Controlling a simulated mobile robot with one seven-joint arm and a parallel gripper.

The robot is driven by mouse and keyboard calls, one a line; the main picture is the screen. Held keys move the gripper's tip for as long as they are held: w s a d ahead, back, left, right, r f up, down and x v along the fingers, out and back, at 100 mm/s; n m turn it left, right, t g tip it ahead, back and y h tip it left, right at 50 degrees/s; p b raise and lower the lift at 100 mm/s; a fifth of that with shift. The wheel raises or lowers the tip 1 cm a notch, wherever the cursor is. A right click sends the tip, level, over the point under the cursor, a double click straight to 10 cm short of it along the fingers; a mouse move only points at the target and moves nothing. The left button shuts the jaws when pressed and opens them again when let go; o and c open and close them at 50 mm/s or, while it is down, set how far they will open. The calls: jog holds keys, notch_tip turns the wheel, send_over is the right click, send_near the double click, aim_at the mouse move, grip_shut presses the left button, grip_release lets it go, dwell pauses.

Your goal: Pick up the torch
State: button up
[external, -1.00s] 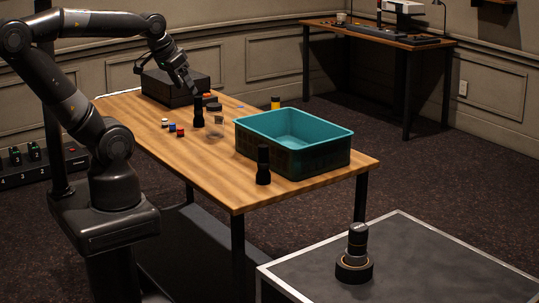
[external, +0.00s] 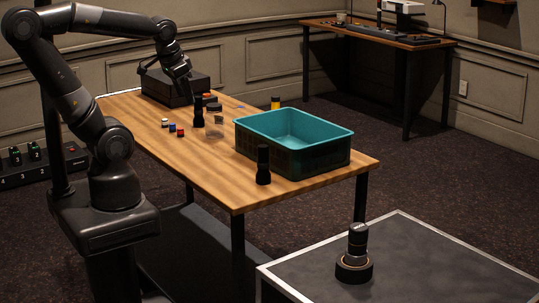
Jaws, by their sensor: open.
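A black torch (external: 199,113) stands upright on the wooden table, left of the teal bin. A second black torch-like cylinder (external: 263,166) stands upright at the bin's near side. My gripper (external: 189,97) hangs pointing down just above and to the left of the first torch's top. It looks empty, and its fingers are small and dark against the black box behind. I cannot tell how far its tips are from the torch in depth.
The teal bin (external: 337,135) stands on the table's right half. Small coloured pieces (external: 172,128) and a clear glass (external: 218,121) lie near the first torch. A black box (external: 160,88) is behind. A yellow-and-black item (external: 275,103) stands behind the bin.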

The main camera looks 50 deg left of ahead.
notch_tip(320, 180, down, 8)
jog(key=w+a+m+g+y, duration=0.1)
jog(key=a+m+g+y, duration=0.1)
jog(key=m+g+y, duration=0.25)
jog(key=m+t+y, duration=0.5)
jog(key=m+t, duration=1)
jog(key=m, duration=0.9)
send_near(259, 160)
jog(key=x, duration=0.3)
jog(key=shift+s+a+r+h, duration=0.1)
jog(key=shift+s+a+h, duration=0.1)
jog(key=shift+h, duration=0.05)
jog(key=shift+w+t, duration=0.2)
jog(key=shift+t, duration=0.05)
jog(key=x, duration=0.4)
jog(key=shift+w+a, duration=0.2)
jog(key=shift+w, duration=0.15)
jog(key=x, duration=0.5)
jog(key=shift+w+d+r, duration=0.15)
jog(key=shift+w, duration=0.3)
